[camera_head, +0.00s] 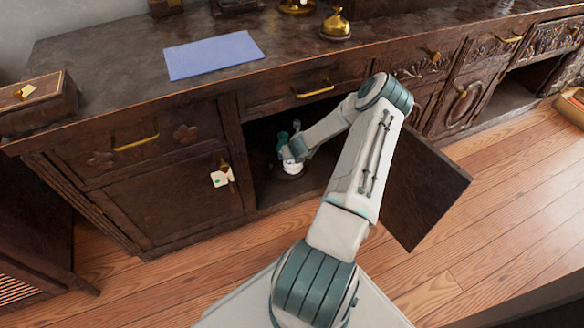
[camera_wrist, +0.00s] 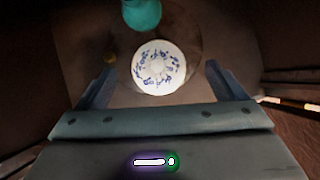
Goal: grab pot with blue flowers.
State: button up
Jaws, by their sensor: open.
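The pot with blue flowers (camera_wrist: 158,67) shows in the wrist view as a round white shape with a blue flower pattern, seen from its top. It stands inside the open cabinet, and in the head view a small white part of it (camera_head: 292,168) shows below my wrist. My gripper (camera_wrist: 158,82) is open, with one finger on each side of the pot in the picture. I cannot tell how far above or around it the fingers are. In the head view my gripper is mostly hidden by the wrist and the dark cabinet.
A teal round object (camera_wrist: 142,14) stands just beyond the pot. The cabinet door (camera_head: 425,190) is swung open to the right of my arm. The wooden countertop (camera_head: 120,60) lies above, with a blue sheet (camera_head: 213,55) on it. A closed door with a tag is at left.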

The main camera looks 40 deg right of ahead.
aim_at(293, 163)
jog(key=b+x, duration=0.1)
jog(key=x, duration=0.2)
jog(key=b+x, duration=0.2)
jog(key=x, duration=0.1)
jog(key=shift+a+f, duration=0.2)
jog(key=shift+f, duration=0.1)
jog(key=c, duration=1.2)
